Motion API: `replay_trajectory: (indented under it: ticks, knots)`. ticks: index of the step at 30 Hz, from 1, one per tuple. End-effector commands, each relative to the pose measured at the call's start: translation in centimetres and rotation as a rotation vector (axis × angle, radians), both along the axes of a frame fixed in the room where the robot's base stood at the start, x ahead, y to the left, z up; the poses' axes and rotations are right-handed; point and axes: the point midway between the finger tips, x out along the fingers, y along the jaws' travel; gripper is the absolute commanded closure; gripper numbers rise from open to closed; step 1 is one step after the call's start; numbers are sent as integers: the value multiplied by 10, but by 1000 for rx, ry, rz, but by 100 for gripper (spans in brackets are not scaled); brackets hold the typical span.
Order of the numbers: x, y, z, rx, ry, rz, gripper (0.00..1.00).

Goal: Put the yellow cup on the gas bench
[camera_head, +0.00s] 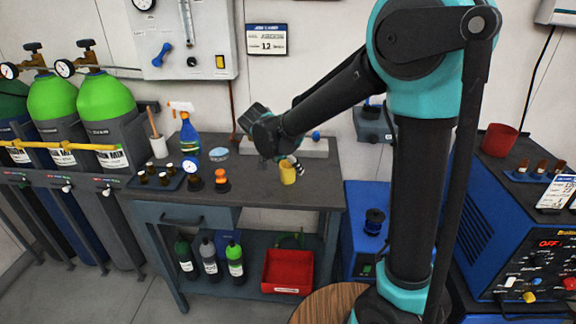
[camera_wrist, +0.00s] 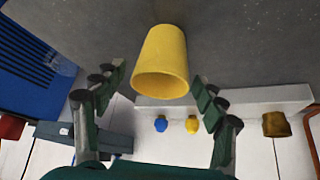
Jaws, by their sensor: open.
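The yellow cup (camera_head: 287,175) stands upright on the grey top of the gas bench (camera_head: 310,192), towards its right end. In the wrist view the cup (camera_wrist: 162,62) is large, with its rim facing the lower edge of the picture. My gripper (camera_head: 295,162) is low over the bench, right at the cup. In the wrist view my gripper (camera_wrist: 158,80) is open, one finger on each side of the cup, with visible gaps between. The far side of the cup is hidden.
A spray bottle (camera_head: 187,128), an orange-topped regulator (camera_head: 221,180) and a tray of small dark bottles (camera_head: 160,179) stand left on the bench. Green gas cylinders (camera_head: 104,97) are further left. A red bin (camera_head: 288,271) is on the lower shelf.

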Motion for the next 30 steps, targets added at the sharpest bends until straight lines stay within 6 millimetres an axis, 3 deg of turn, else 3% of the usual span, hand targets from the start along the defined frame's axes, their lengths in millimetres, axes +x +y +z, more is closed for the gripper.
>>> replay_trajectory:
  ticks: [8,21,30]
  knots:
    - [-3,2,8,0,0,1,29]
    - [-39,29,78,0,0,2,29]
    - [-52,38,103,0,0,0,29]
